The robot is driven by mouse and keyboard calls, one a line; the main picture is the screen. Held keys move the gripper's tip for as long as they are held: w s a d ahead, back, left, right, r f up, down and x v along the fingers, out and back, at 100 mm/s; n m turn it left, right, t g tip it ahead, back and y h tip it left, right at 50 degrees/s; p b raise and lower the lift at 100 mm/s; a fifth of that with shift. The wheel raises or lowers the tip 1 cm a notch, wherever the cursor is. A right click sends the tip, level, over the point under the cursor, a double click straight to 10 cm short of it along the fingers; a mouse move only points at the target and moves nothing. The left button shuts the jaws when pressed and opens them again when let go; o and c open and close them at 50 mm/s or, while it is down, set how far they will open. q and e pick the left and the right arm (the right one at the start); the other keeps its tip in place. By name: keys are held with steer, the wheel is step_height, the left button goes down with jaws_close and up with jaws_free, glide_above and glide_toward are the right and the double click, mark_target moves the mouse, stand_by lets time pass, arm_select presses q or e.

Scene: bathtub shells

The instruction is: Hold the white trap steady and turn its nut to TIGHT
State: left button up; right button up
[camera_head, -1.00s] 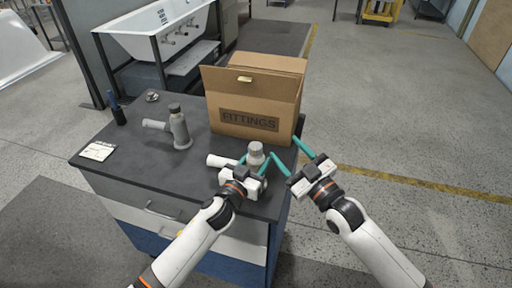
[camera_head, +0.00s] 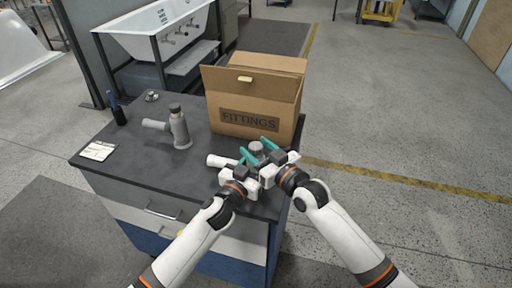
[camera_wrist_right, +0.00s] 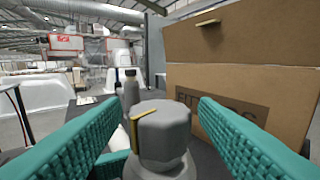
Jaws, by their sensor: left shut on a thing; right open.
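The white trap (camera_head: 218,160) stands at the bench's front right corner, its side pipe pointing left. Its grey nut (camera_head: 256,147) is on top; in the right wrist view the nut (camera_wrist_right: 165,132) carries a yellow mark on its left part. My left gripper (camera_head: 247,165) is shut on the trap below the nut; its grip is partly hidden. One teal finger of it shows low in the right wrist view. My right gripper (camera_wrist_right: 165,108) is open, with one teal finger on each side of the nut and visible gaps. Any TIGHT marking is not readable.
A cardboard FITTINGS box (camera_head: 250,122) stands close behind the trap. A grey trap (camera_head: 180,130), a dark-handled tool (camera_head: 117,112), a small metal part (camera_head: 152,96) and a card (camera_head: 97,151) are on the bench (camera_head: 120,160).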

steer(key=shift+w+a, duration=0.25)
steer(key=shift+w, duration=0.1)
steer(key=shift+c, duration=0.3)
steer(key=c, duration=0.9)
steer(key=shift+a, duration=0.1)
